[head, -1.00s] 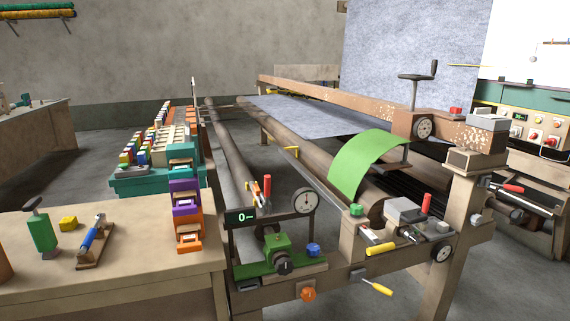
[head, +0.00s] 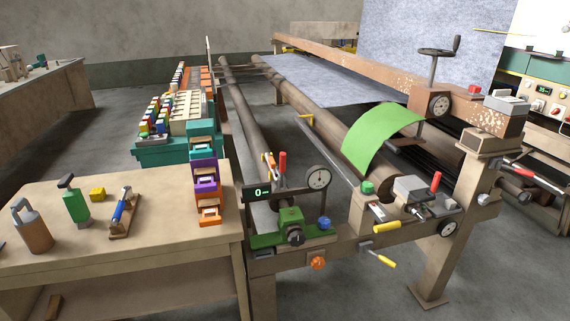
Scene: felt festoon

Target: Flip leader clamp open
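No part is labelled as the leader clamp, so I cannot tell for sure which one it is. A red upright handle (head: 282,162) stands beside the round dial at the front end of the machine frame. A second red handle (head: 436,182) rises slightly tilted from the grey block (head: 414,188) to the right. A third red handle (head: 518,165) lies nearly flat on a bar at the far right. A curved green sheet (head: 382,136) hangs over the roller behind the grey block. Neither of my grippers is in view.
A wooden bench (head: 150,240) at left holds a brown canister (head: 33,230), a green bottle-like tool (head: 74,203) and a blue-handled tool (head: 123,206). A yellow handle (head: 380,259) juts from the frame's front. Open floor lies below the frame.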

